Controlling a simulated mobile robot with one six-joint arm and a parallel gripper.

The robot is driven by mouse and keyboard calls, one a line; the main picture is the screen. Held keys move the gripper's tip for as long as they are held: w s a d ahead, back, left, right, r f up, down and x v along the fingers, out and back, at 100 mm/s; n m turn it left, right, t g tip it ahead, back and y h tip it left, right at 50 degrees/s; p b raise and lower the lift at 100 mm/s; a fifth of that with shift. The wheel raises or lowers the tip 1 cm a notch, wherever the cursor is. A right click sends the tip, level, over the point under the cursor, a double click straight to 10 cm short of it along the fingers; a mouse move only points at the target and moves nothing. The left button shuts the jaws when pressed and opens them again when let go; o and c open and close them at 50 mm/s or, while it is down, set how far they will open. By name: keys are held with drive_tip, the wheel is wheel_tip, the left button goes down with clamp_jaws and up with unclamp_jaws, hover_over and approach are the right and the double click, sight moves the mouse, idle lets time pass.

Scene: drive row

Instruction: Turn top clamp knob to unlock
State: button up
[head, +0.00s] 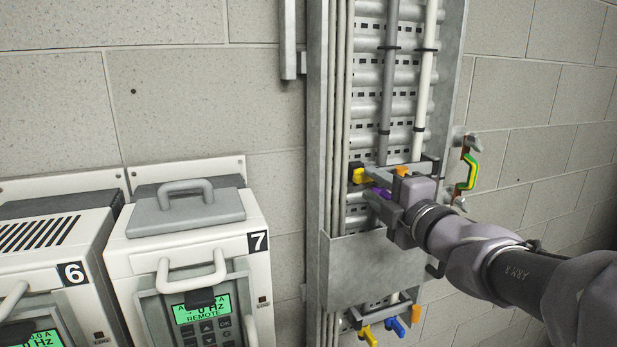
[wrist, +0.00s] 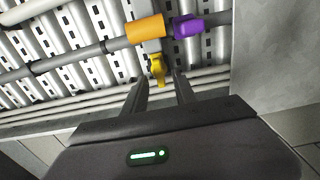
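The top clamp knob is a small yellow handle (head: 361,175) on the left side of the cable ladder's upper clamp. In the wrist view the yellow knob (wrist: 157,71) sits just beyond my fingertips, between their lines. My gripper (head: 377,185) reaches in from the right and hides part of the clamp. In the wrist view my gripper (wrist: 160,82) has two dark fingers standing apart, with a gap between them. Whether a fingertip touches the knob I cannot tell. An orange sleeve (wrist: 145,29) and a purple sleeve (wrist: 188,26) lie beyond the knob.
A grey metal plate (head: 375,268) covers the ladder below my gripper. Under it hangs a lower clamp with yellow (head: 368,335), blue (head: 395,326) and orange parts. A green-yellow earth strap (head: 467,172) is on the right. Drive cabinets 6 (head: 60,255) and 7 (head: 190,275) stand left.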

sight(364, 177)
drive_tip(key=shift+w, duration=1.2)
drive_tip(key=shift+a, duration=0.3)
drive_tip(key=shift+d, duration=0.15)
clamp_jaws()
